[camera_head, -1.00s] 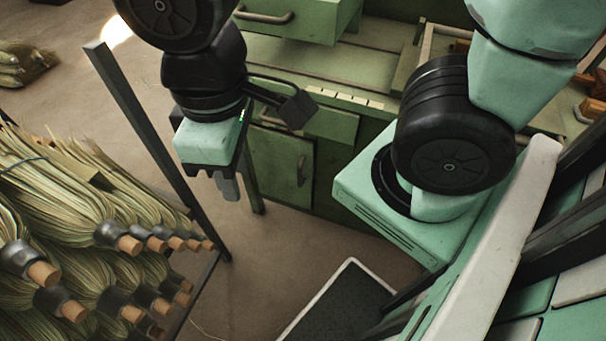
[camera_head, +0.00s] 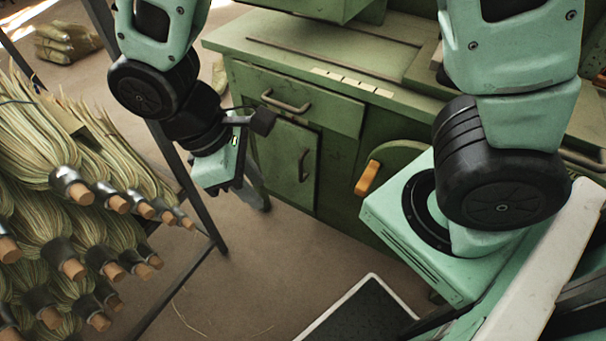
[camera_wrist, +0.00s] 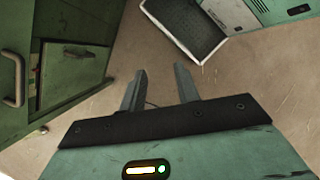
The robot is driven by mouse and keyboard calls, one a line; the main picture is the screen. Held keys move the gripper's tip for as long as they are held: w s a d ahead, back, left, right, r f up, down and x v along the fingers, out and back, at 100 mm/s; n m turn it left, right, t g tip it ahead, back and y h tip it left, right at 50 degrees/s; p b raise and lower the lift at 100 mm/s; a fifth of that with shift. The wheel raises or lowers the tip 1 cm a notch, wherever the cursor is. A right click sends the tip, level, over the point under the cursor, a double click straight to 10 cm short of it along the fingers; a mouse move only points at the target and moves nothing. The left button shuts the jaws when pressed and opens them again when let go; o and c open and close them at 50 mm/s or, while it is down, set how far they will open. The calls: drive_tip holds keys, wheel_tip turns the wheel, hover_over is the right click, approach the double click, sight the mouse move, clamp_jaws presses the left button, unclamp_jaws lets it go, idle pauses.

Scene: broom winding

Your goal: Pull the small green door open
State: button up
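The small green door (camera_head: 285,163) is in the front of the green cabinet, below a drawer (camera_head: 300,98). It looks shut in the head view. Its dark upright handle (camera_head: 303,165) is near its right edge. My gripper (camera_wrist: 160,82) is open and empty, its two fingers apart over bare floor in the wrist view. In the head view my gripper is left of the door, apart from its handle, and its fingers are mostly hidden. A green panel (camera_wrist: 72,70) shows at the left of the wrist view; I cannot tell whether it is the door.
A dark metal rack (camera_head: 170,290) with several broom bundles (camera_head: 45,150) stands at the left, close to my arm. An orange handle (camera_head: 367,178) is right of the door. A black white-edged mat or tray (camera_head: 362,312) lies on the floor. Floor before the door is clear.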

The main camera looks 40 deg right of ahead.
drive_tip(key=w+d+f+n+h+b, duration=0.2)
drive_tip(key=w+f+h+b, duration=0.25)
drive_tip(key=f, duration=0.65)
drive_tip(key=w+d+f+n+h+b, duration=0.25)
drive_tip(key=f+b, duration=0.35)
drive_tip(key=f, duration=0.5)
drive_tip(key=n+t+h+b, duration=0.4)
drive_tip(key=t+h+b, duration=0.3)
drive_tip(key=b, duration=0.4)
approach(300, 179)
drive_tip(key=shift+g+h, duration=0.3)
drive_tip(key=shift+g, duration=0.3)
drive_tip(key=w+d+r, duration=0.1)
drive_tip(key=d, duration=0.2)
drive_tip(key=d+r, duration=0.2)
drive_tip(key=d, duration=0.2)
drive_tip(key=w+d+r, duration=0.1)
drive_tip(key=d, duration=0.2)
drive_tip(key=shift+w+d+r, duration=0.2)
drive_tip(key=shift+w+r, duration=0.2)
clamp_jaws()
